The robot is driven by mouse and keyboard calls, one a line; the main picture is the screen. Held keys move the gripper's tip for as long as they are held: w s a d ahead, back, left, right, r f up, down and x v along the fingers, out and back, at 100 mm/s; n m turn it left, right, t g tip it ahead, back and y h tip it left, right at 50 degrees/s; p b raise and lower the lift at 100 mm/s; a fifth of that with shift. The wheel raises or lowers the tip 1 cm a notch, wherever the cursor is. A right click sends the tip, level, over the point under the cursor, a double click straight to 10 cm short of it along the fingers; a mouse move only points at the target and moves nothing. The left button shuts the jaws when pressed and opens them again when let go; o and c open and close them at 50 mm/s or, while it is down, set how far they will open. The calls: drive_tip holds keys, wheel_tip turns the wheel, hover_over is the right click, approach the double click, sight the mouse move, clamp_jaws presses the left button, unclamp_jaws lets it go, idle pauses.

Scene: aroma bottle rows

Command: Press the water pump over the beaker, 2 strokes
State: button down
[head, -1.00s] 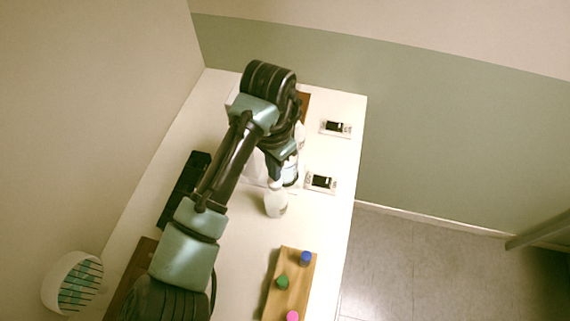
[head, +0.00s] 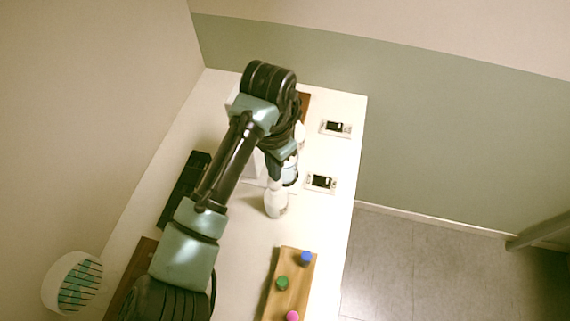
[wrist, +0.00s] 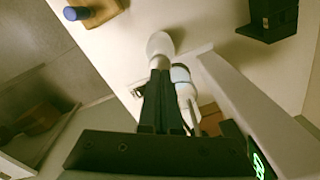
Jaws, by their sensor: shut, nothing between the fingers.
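A white bottle-like object (head: 275,203) stands on the white table, and its pale rounded end also shows in the wrist view (wrist: 160,44). I cannot tell for sure that it is the water pump. My gripper (wrist: 160,72) is shut and empty, with its dark fingertips at this white object in the picture. In the head view my gripper (head: 274,173) is just above its top; contact is unclear. A second pale, bluish vessel (wrist: 182,78) stands close beside the fingers. I cannot make out a beaker with certainty; my arm and fingers hide part of this area.
A wooden rack (head: 290,285) with blue, green and pink caps lies at the front. Two small devices with dark displays (head: 321,181) (head: 336,128) lie along the right edge. A black block (head: 183,190) is at the left. A white panel (wrist: 250,105) stands close in the wrist view.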

drive_tip(key=shift+f, duration=0.15)
idle(0.3)
drive_tip(key=shift+f+b, duration=0.8)
drive_tip(key=shift+f, duration=0.6)
drive_tip(key=shift+r+p, duration=1.45)
drive_tip(key=shift+r, duration=0.05)
drive_tip(key=shift+f, duration=0.2)
